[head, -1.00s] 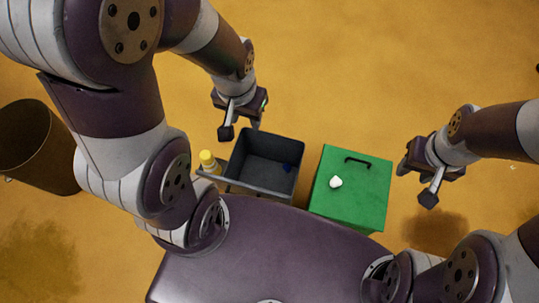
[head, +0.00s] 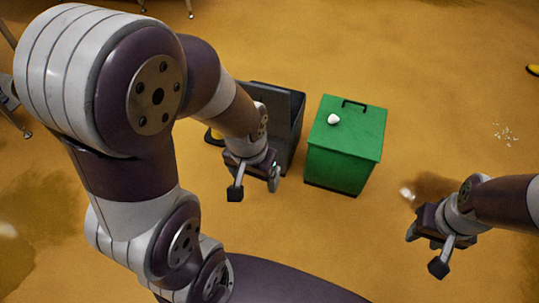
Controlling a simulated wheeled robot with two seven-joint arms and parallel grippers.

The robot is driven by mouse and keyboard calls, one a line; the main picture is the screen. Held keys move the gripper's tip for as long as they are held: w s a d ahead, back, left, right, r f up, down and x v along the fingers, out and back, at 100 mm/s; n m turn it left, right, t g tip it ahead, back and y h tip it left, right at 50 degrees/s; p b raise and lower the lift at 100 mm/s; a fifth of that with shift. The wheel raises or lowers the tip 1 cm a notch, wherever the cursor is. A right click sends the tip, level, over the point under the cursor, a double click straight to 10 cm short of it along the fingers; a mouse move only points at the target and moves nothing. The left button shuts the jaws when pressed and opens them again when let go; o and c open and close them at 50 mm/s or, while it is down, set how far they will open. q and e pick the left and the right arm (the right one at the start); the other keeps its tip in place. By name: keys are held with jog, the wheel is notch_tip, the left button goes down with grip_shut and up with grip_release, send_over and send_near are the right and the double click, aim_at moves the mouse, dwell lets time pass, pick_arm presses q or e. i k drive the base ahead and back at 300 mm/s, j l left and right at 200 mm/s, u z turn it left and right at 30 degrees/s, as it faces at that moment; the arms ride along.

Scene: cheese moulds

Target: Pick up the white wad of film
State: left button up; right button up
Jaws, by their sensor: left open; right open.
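The white wad of film (head: 333,119) is a small white lump lying on the lid of the green box (head: 345,142), towards its left side. My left gripper (head: 253,190) is open and empty, to the left of and nearer than the green box, in front of the dark grey bin. My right gripper (head: 425,252) is open and empty, to the right of and nearer than the green box. Neither gripper touches the wad.
The dark grey bin (head: 292,115) stands just left of the green box, partly hidden by my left arm. A black handle (head: 354,104) rises from the green lid. White bits (head: 506,132) lie on the floor at right. The ochre floor around the box is mostly clear.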

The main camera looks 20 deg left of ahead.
aim_at(332, 119)
jog(key=i+l+u, duration=0.15)
jog(key=i+l, duration=0.5)
jog(key=i, duration=0.2)
jog(key=i+l+u, duration=0.1)
jog(key=i+l, duration=0.6)
jog(key=i, duration=0.1)
